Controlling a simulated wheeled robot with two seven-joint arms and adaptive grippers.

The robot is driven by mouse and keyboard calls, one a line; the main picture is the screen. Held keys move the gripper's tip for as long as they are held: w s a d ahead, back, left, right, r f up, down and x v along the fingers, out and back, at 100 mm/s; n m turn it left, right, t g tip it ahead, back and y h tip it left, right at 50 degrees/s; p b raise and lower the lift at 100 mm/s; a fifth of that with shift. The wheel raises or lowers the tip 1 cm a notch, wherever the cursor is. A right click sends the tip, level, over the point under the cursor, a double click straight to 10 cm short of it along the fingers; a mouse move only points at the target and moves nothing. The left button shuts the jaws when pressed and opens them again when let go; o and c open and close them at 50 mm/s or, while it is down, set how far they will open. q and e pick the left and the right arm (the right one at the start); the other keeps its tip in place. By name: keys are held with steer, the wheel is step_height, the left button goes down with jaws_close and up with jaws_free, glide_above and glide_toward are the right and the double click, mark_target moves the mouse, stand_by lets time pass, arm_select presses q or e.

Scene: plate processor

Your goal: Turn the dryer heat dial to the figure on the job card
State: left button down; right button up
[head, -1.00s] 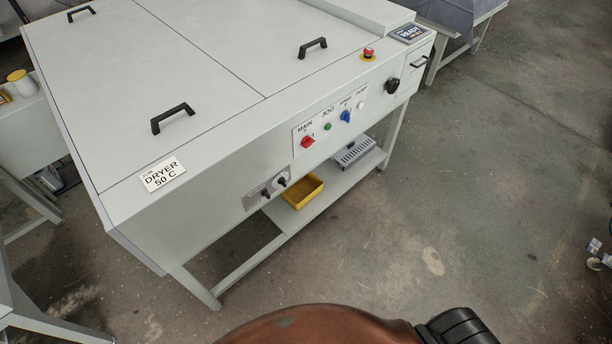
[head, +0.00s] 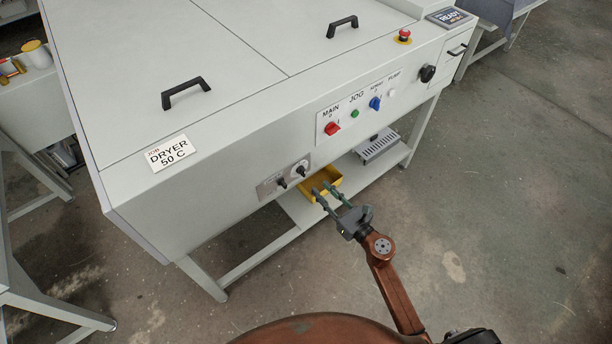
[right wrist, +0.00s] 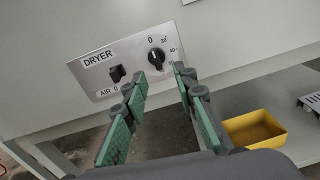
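The job card (head: 170,153) on the machine's top reads "JOB DRYER 50 C". The dryer panel (head: 270,187) is on the front face at the lower left. It carries a black AIR switch (right wrist: 117,73) on the left and the black round heat dial (right wrist: 156,57) on the right. The dial also shows in the head view (head: 300,171). Figures 0, 30 and 40 are legible around the dial; the rest are partly hidden by a finger. My right gripper (head: 320,191) is open and empty, a little in front of the panel and apart from the dial. My left gripper is out of view.
A yellow bin (head: 334,180) stands on the lower shelf behind my right gripper. A control panel (head: 360,105) with a red MAIN switch, green button and blue knob is further right. A red emergency stop (head: 404,35) sits on top.

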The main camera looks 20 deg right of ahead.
mark_target(305, 172)
steer(key=shift+n, duration=0.5)
steer(key=x, duration=0.2)
steer(key=r+x, duration=0.1)
steer(key=x, duration=0.3)
steer(key=shift+w+a+r, duration=0.15)
steer(key=shift+a+r, duration=0.05)
steer(key=shift+a, duration=0.15)
steer(key=shift+x, duration=0.75)
steer(key=shift+c, duration=0.3)
jaws_close()
